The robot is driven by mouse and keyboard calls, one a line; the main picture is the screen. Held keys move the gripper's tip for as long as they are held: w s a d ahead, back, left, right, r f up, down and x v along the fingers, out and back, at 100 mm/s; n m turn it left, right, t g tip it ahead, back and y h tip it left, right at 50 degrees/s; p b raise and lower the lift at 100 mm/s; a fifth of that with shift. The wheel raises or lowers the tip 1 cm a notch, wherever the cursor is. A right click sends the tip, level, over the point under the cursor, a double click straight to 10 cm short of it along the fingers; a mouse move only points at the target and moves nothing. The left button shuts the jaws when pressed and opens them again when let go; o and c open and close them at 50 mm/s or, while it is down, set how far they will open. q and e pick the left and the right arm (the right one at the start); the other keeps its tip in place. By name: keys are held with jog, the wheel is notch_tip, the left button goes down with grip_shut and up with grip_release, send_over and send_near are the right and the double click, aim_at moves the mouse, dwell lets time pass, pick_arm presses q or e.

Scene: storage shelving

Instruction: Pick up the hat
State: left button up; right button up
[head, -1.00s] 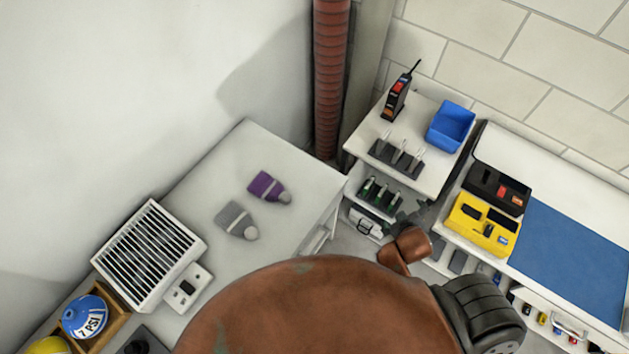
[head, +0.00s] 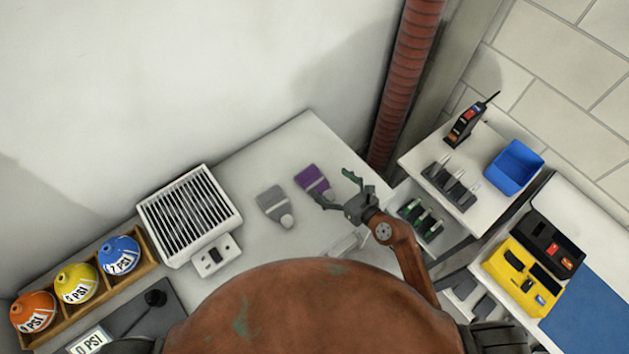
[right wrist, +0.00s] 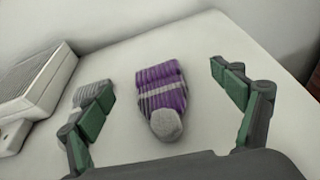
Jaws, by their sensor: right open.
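A purple knitted hat (head: 312,179) with a grey stripe and grey pompom lies flat on the white shelf top. A grey hat (head: 274,203) lies to its left. My right gripper (head: 335,190) is open and empty, close beside the purple hat on its right in the head view. In the right wrist view the purple hat (right wrist: 162,98) lies between and beyond the open fingers of the gripper (right wrist: 160,90), pompom towards me. The grey hat (right wrist: 92,95) is partly hidden behind the left finger there. My left gripper is not in view.
A white vented heater box (head: 190,217) stands left of the hats. A wooden rack (head: 148,268) holds orange, yellow and blue round objects. A red pipe (head: 405,85) rises behind the shelf's right end. A blue bin (head: 514,167) stands on the shelf at right.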

aim_at(313, 179)
jog(key=f, duration=0.1)
jog(key=a+f+n, duration=0.1)
jog(key=f, duration=0.1)
jog(key=shift+w+g, duration=0.1)
jog(key=shift+g, duration=0.3)
jog(key=x, duration=0.2)
jog(key=b+x, duration=0.1)
jog(key=x, duration=0.3)
jog(key=shift+s+a+f+b, duration=0.2)
jog(key=shift+s+f+b, duration=0.1)
jog(key=shift+b, duration=0.05)
jog(key=shift+w+a+f, duration=0.15)
jog(key=shift+w+a, duration=0.1)
jog(key=shift+w, duration=0.1)
jog(key=shift+c, duration=0.5)
jog(key=c, duration=1.1)
